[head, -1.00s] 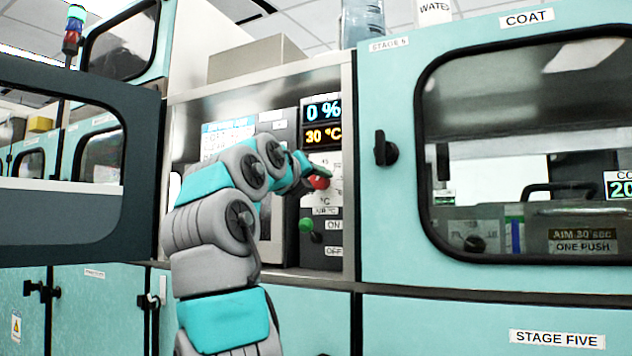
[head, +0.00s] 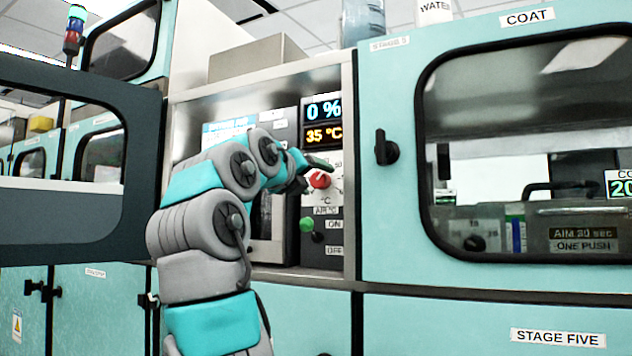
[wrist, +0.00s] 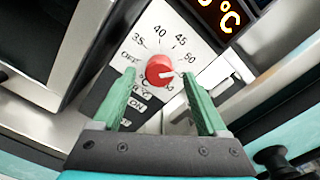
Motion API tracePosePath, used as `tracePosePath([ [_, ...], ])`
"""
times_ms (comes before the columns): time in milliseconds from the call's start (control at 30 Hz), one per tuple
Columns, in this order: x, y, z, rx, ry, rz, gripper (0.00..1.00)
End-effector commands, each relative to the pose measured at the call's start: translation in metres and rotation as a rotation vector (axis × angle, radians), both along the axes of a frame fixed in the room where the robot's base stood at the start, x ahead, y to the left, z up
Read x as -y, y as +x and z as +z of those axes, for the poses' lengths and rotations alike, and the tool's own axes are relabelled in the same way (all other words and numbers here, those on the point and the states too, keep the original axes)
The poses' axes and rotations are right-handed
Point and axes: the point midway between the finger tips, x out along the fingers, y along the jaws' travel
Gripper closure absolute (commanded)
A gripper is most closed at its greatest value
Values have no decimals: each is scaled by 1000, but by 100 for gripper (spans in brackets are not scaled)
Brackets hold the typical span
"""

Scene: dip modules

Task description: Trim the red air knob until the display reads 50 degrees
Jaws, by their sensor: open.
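The red air knob (head: 320,180) sits on a pale dial plate on the control panel. Above it the orange display (head: 323,136) reads 35 °C. In the wrist view the red knob (wrist: 158,71) lies between my gripper's two green fingers, with 35, 40, 45 and 50 marked around it. My gripper (wrist: 159,74) is open, with a visible gap on both sides of the knob. In the head view my gripper (head: 320,163) is at the knob's upper edge and hides part of the dial. The wrist view cuts off the display's digits (wrist: 229,16).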

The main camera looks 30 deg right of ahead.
Motion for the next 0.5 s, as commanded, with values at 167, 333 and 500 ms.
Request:
tracePosePath([
  [167, -24, -17, -1, -1, -1, 1, 24],
  [333, -42, -32, 0, 2, -2, 2, 24],
  [500, -47, -36, -1, -1, -1, 0, 24],
])
